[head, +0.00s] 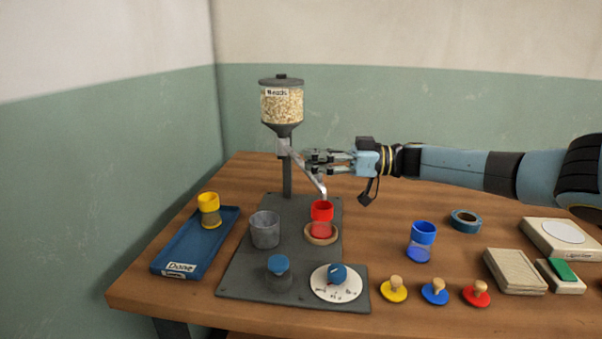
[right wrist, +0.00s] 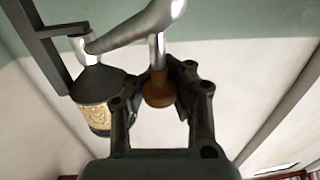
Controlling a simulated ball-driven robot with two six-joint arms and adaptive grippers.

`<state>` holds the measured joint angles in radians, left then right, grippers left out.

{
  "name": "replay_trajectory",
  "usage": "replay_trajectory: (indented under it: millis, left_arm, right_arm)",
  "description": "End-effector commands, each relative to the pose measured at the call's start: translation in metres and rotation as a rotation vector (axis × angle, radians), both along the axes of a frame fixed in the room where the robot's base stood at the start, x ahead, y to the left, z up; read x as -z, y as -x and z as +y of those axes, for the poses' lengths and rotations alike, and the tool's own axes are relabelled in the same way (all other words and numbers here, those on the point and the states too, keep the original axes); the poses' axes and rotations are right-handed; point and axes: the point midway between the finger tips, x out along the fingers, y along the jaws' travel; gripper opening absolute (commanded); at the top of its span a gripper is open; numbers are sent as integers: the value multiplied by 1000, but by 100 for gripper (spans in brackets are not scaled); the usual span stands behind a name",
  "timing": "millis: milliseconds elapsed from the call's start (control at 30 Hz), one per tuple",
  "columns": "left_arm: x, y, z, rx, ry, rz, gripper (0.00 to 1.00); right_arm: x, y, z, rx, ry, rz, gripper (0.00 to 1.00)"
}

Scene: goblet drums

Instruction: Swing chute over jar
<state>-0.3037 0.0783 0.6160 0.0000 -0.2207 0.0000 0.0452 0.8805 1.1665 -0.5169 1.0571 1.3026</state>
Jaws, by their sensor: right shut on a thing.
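The metal chute (head: 312,180) slopes down from below the hopper (head: 281,103), which holds pale grains. Its lower end appears just above the red-topped jar (head: 322,210), which stands on a round wooden rest (head: 316,240). I cannot tell exactly whether the two line up in depth. My left gripper is not in view.
On the dark base plate stand a grey cup (head: 265,231), a blue-topped knob (head: 278,266) and a dial (head: 336,283). A blue tray (head: 178,256) with a yellow-topped jar (head: 208,203) is at left. A blue jar (head: 423,234), tape (head: 465,220) and several stoppers (head: 434,292) lie right.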

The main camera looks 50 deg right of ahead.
Motion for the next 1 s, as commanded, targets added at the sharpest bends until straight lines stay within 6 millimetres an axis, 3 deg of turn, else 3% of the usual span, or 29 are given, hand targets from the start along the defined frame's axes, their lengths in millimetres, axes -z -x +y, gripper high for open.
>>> replay_trajectory:
  millis: [33, 533, 600, 867, 1000]
  left_arm:
    - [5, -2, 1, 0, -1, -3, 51]
    - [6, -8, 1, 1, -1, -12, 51]
    - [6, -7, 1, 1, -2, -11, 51]
    - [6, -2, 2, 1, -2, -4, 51]
    - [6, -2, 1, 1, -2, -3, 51]
  right_arm:
    - [8, 4, -3, -9, 7, 14, 0]
    - [3, 5, -7, -22, 11, 14, 0]
    - [3, 5, -7, -21, 11, 14, 14]
    - [1, 3, -6, -22, 7, 8, 48]
    - [1, 3, -5, -22, 6, 7, 50]
